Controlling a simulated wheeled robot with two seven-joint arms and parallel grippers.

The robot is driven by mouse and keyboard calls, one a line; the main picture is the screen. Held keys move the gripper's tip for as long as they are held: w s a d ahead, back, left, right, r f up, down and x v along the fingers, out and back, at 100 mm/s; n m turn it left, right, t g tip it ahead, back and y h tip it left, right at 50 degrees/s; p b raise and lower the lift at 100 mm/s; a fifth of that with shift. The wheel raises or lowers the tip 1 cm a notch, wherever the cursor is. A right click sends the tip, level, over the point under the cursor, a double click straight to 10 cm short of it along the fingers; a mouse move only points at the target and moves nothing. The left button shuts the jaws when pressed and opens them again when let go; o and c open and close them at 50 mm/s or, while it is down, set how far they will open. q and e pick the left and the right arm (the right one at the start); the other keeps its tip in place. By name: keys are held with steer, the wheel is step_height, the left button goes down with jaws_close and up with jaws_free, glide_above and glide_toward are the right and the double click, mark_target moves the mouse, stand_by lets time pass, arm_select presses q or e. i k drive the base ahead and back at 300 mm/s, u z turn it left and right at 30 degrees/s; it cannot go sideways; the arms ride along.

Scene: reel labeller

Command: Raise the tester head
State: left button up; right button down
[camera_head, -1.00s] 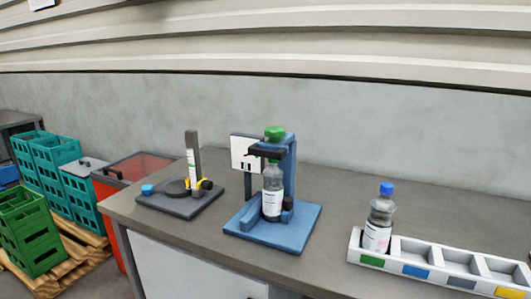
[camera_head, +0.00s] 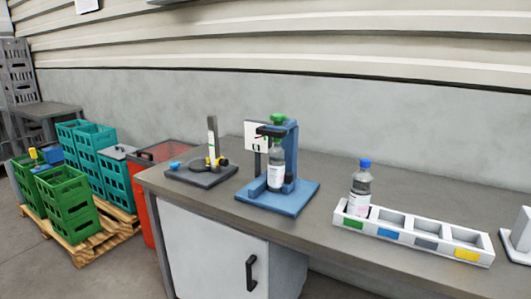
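The tester (camera_head: 289,200) is a blue stand with a flat base and an upright column, on the grey bench. Its head is a dark arm with a green knob (camera_head: 279,118) on top. A clear bottle with a white label (camera_head: 275,176) stands upright in the tester, under the head. The head appears to be down at the bottle's top; I cannot tell if they touch. Neither of my grippers is in view.
A white tray (camera_head: 398,238) with colored tags holds a blue-capped bottle (camera_head: 361,183) in its left compartment. A dark device (camera_head: 203,172) stands left of the tester. Green crates (camera_head: 68,204), teal crates (camera_head: 115,178) and a red bin (camera_head: 147,210) stand left of the bench (camera_head: 320,224).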

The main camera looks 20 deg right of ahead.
mark_target(278, 132)
steer(key=u, duration=0.35)
steer(key=i, duration=1.2)
steer(key=z, duration=0.25)
